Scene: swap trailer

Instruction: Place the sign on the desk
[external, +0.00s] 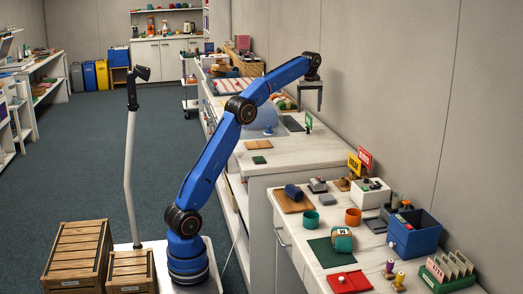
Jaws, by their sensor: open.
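Several small upright signs are in view, and I cannot tell which one the task means. A green sign (308,121) stands near the wall at the right side of the far white counter. A yellow sign (354,163) and a red sign (365,158) stand close together at the back of the nearer white counter (301,251). My gripper (310,108) points down, open, with nothing seen between its fingers. In the picture it is just above the green sign. I cannot tell its exact height or distance from it. Which surface counts as the desk is unclear.
A dark mat (291,123) lies near the green sign. The nearer counter holds a blue bin (413,238), a teal cup (310,219), an orange cup (353,217) and a red mat (349,282). Wooden crates (78,252) stand on the floor at left. The carpet beyond is clear.

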